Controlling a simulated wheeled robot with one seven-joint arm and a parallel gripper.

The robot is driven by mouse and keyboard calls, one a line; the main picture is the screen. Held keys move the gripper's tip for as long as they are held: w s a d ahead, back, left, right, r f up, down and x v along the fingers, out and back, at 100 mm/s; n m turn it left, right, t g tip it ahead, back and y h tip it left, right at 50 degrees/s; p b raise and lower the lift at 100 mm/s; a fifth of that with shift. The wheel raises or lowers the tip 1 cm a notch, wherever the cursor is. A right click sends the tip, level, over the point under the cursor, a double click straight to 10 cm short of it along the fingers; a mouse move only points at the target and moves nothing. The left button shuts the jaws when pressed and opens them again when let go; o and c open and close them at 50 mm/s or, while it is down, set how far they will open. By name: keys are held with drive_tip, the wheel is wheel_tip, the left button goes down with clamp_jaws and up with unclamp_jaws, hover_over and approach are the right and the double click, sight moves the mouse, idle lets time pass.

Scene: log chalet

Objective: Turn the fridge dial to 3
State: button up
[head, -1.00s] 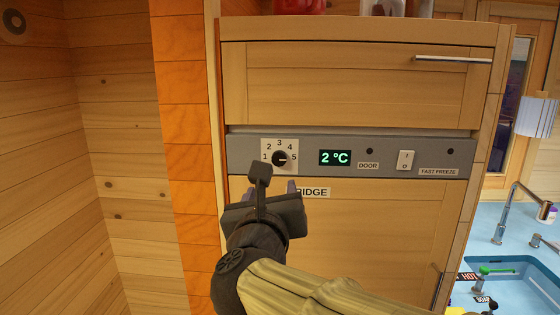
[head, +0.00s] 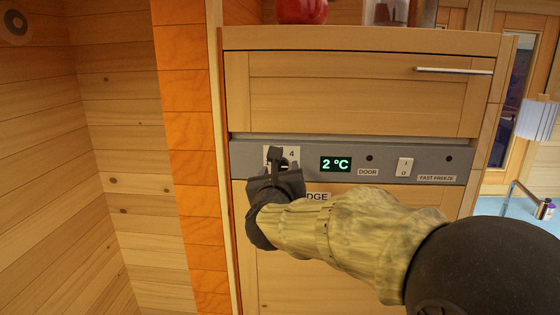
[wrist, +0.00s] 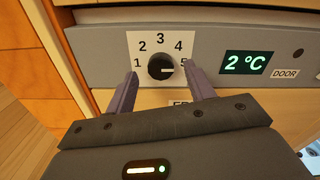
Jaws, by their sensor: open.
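The fridge dial (wrist: 161,67) is a round black knob on a white plate (wrist: 148,40) numbered 1 to 5. In the wrist view its white mark points right, at the 5. My gripper (wrist: 160,86) is open, its two purple-grey fingers on either side of the dial's lower part, the left tip near the 1 and the right tip over the 5. In the head view my gripper (head: 281,166) covers the dial and most of the plate; only the 4 shows clearly.
The grey control panel (head: 315,174) also carries a green display (head: 336,164) reading 2 °C and a white fast-freeze switch (head: 404,167). A wooden drawer (head: 350,95) is above, the fridge door (head: 340,250) below. A wooden wall stands at left.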

sight(281, 165)
drive_tip(key=shift+w, duration=1.1)
drive_tip(key=shift+c, duration=0.2)
drive_tip(key=c, duration=0.9)
drive_tip(key=shift+c, duration=0.2)
